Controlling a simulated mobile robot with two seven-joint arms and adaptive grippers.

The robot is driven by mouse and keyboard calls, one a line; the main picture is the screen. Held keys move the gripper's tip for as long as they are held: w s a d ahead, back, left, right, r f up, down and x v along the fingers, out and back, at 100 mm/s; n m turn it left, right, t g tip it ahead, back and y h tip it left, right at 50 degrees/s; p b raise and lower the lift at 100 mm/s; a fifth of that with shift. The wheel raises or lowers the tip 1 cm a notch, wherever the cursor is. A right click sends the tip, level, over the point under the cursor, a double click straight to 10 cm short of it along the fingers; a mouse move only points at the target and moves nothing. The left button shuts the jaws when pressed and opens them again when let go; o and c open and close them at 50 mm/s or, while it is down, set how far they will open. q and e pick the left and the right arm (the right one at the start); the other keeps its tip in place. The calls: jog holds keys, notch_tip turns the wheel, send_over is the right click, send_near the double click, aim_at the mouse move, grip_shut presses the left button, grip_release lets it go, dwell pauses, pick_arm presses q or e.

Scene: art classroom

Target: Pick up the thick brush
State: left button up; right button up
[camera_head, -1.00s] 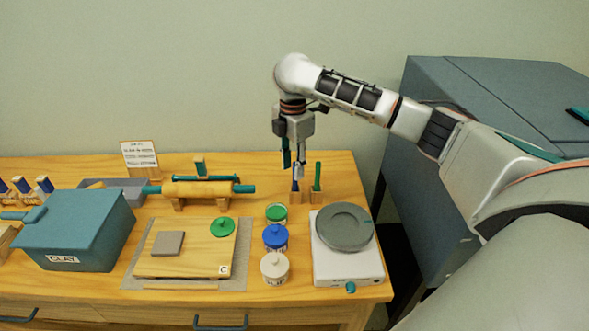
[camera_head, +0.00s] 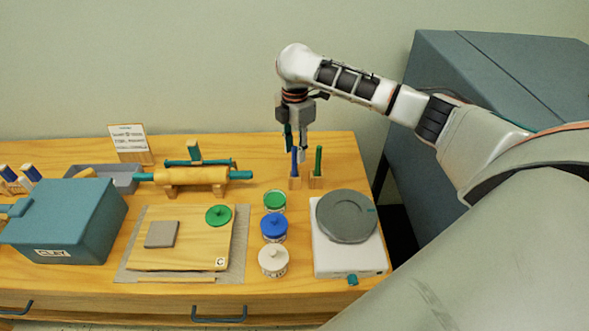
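Two brushes stand upright in small wooden holders near the back right of the table: one with a blue handle (camera_head: 295,166) and one with a green handle (camera_head: 318,161). I cannot tell surely which is the thick one. My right gripper (camera_head: 297,147) points down at the blue-handled brush, its two fingers apart, with the top of that handle showing between or just behind them. Whether they touch the handle is not clear. The blue brush's wooden holder (camera_head: 294,183) is below the fingertips. My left gripper is not in view.
Several lidded jars, such as the green-lidded one (camera_head: 275,200), stand in front of the holders. A scale with a grey round plate (camera_head: 346,216) is at front right. A rolling pin (camera_head: 194,175) on supports lies to the left. A blue-grey cabinet (camera_head: 440,130) stands right of the table.

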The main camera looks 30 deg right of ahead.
jog(key=shift+f, duration=0.85)
jog(key=shift+c, duration=0.3)
grip_shut()
jog(key=shift+r, duration=0.1)
